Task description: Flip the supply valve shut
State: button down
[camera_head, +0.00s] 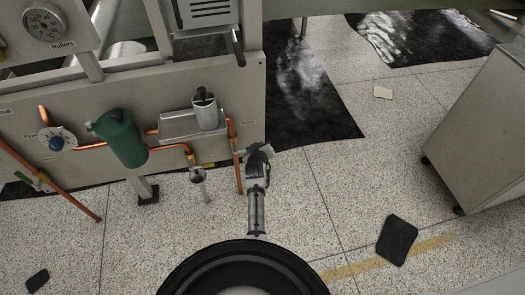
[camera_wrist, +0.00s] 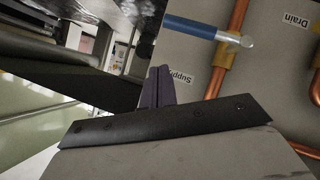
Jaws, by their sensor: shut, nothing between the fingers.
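The supply valve shows in the wrist view as a blue lever handle (camera_wrist: 190,27) with a bare metal end, joined at a brass fitting on a copper pipe. A "Supply" label (camera_wrist: 181,77) is on the panel just below the handle. My gripper (camera_wrist: 161,72) is shut and empty, its dark fingers side by side, below and left of the lever in that view. In the head view my gripper (camera_head: 262,150) is at the panel's lower right edge, beside the copper pipe (camera_head: 234,141). The lever is not clearly visible there.
A "Drain" label (camera_wrist: 295,20) and another copper pipe are at the right of the wrist view. The panel (camera_head: 90,172) carries a green canister (camera_head: 122,139) and a small cup (camera_head: 205,110). A cabinet (camera_head: 480,140) stands right. Dark sheets lie on the open floor.

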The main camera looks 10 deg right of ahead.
jog(key=s+r, duration=0.3)
jog(key=s, duration=0.2)
jog(key=shift+s+r, duration=0.15)
jog(key=shift+r, duration=0.2)
